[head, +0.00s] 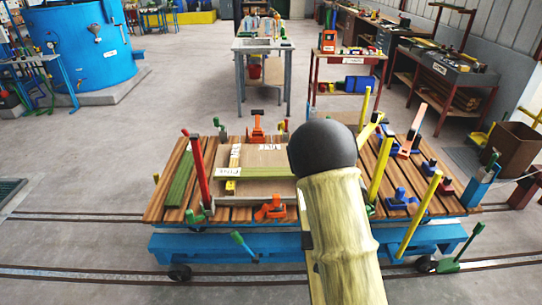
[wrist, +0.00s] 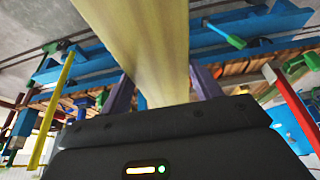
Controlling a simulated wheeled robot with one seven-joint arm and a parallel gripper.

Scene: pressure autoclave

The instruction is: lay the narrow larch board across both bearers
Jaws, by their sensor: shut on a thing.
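My gripper (wrist: 163,88) shows in the wrist view, its two purple fingers shut on a long pale yellow board (wrist: 150,40), which I take to be the narrow larch board. The board runs up out of the top of that view. In the head view my arm, with a dark round joint, covers the right middle of the trolley (head: 215,245) and hides the gripper. I cannot tell which pieces are the two bearers.
Green boards (head: 180,182) lie at the trolley's left. A red post (head: 197,170), yellow posts (head: 381,168) and orange clamps (head: 270,209) stick up around the tray. Blue clamps (head: 401,199) crowd the right side. Floor behind the trolley is clear up to the benches.

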